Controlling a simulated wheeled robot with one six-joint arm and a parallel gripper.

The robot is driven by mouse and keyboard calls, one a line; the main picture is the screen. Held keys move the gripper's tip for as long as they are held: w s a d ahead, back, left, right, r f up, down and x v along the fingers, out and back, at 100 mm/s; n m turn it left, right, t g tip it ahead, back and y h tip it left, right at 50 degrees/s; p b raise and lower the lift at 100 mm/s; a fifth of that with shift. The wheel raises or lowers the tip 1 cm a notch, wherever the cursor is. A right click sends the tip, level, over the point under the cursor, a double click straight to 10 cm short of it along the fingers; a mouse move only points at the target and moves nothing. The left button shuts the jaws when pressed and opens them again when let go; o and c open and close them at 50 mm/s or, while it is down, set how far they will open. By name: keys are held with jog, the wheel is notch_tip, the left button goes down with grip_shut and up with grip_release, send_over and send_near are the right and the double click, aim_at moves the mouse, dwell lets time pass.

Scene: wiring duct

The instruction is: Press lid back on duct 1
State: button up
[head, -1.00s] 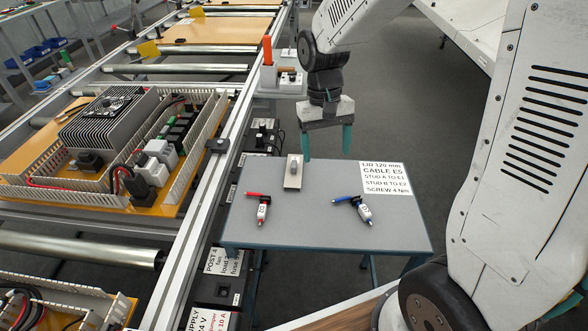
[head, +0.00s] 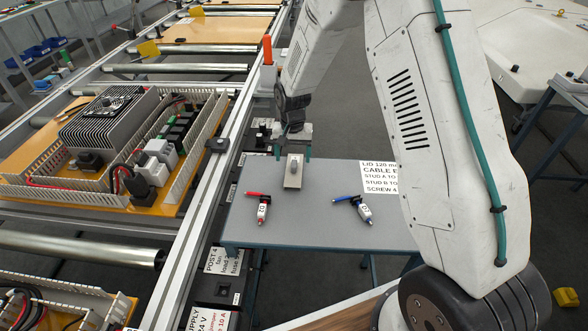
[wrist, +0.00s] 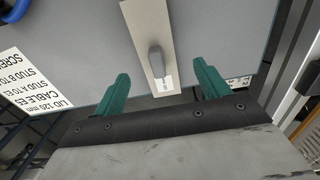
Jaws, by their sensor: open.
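The lid (head: 293,178) is a flat beige strip with a grey knob on top. It lies on the grey side table (head: 285,225) near its far edge. In the wrist view the lid (wrist: 146,24) lies ahead of and between the fingertips. My gripper (head: 293,153) is open and empty just beyond the lid's far end; its teal fingers (wrist: 161,82) show in the wrist view, apart from the lid. The slotted ducts (head: 198,158) line the orange panel on the conveyor at left. I cannot tell which is duct 1.
Two cables with red (head: 263,208) and blue (head: 365,210) ends lie on the table. A printed card (head: 378,176) lies at its right, partly behind my arm. The conveyor's metal rail (head: 205,190) runs between table and panel.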

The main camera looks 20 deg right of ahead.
aim_at(294, 163)
notch_tip(294, 163, down, 4)
jog(key=shift+s+d+r, duration=0.1)
jog(key=shift+s, duration=0.05)
jog(key=c, duration=1.1)
jog(key=shift+r, duration=0.1)
